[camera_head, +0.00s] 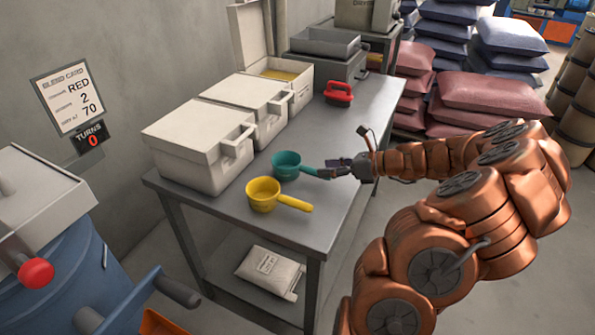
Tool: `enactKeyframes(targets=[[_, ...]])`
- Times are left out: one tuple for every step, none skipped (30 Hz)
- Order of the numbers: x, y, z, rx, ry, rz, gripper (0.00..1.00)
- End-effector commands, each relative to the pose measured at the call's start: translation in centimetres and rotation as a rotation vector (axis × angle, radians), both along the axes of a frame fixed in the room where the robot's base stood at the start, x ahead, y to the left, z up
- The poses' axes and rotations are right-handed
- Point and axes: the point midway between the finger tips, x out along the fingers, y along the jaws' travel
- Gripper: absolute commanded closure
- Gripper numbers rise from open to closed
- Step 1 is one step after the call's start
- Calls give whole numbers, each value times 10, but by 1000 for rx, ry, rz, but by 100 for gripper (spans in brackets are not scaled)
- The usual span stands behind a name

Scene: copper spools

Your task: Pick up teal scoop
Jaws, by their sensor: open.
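The teal scoop (287,164) stands on the grey metal table (228,217), its handle pointing right. My gripper (331,171) is at the end of that handle, coming from the right. Its jaws are open, and the fingers overlap the handle tip in this view. I cannot tell whether they touch it. The scoop's bowl is fully in view and rests on the table top.
A yellow scoop (264,194) stands just in front of the teal one. White lidded bins (197,143) line the table's wall side. A red-handled object (338,92) lies farther back. Stacked sacks (495,92) stand behind my arm. The table's front right corner is bare.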

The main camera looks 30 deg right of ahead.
Motion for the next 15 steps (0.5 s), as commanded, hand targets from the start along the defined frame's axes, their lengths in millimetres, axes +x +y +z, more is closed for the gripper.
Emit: enactKeyframes(targets=[[3,3,-2,1,0,2,48],[5,4,-3,1,0,2,48],[7,6,-5,0,1,1,48],[10,8,-7,0,1,1,48],[12,11,-10,0,1,1,48],[16,15,-13,0,2,3,48],[19,17,-15,2,2,3,48],[22,20,-18,2,2,3,48],[26,22,-19,0,0,4,48],[28,24,-21,0,0,3,48],[31,25,-22,-1,0,3,48],[33,26,-23,-2,0,1,48],[35,27,-24,-2,0,0,48],[36,28,-24,-2,0,0,48],[37,29,-25,-3,1,0,48]])
